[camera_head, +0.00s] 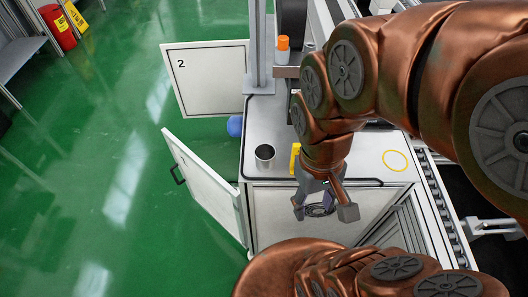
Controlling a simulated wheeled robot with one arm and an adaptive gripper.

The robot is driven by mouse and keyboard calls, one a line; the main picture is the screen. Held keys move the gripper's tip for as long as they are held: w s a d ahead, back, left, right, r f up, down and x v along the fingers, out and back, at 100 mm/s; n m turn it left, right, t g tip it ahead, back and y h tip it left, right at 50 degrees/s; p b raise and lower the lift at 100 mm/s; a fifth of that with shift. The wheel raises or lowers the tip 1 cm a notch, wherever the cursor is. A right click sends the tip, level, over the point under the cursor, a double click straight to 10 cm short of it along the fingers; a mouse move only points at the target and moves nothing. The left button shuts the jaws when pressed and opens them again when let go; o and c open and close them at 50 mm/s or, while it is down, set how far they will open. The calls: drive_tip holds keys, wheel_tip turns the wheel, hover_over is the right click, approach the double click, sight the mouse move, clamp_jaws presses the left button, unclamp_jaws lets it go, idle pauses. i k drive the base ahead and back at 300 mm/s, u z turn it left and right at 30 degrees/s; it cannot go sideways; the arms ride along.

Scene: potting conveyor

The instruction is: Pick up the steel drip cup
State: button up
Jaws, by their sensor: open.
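The steel drip cup (264,157) is a small upright metal cup with a dark inside. It stands on the grey cabinet top (258,118), near the front left corner. My gripper (322,207) points down, to the right of the cup and lower in the picture, in front of the cabinet's front edge. Its fingers are spread and nothing shows between them. My arm hides part of the cabinet top behind it.
A yellow object (295,157) stands between the cup and my arm, partly hidden. An orange-capped container (283,48) is farther back. Two cabinet doors, one marked 2 (208,82) and a nearer one (205,180), stand open leftward. A yellow ring (395,161) marks the right.

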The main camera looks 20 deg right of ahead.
sight(265, 154)
drive_tip(key=z, duration=1.45)
drive_tip(key=k, duration=1.25)
drive_tip(key=u, duration=1.55)
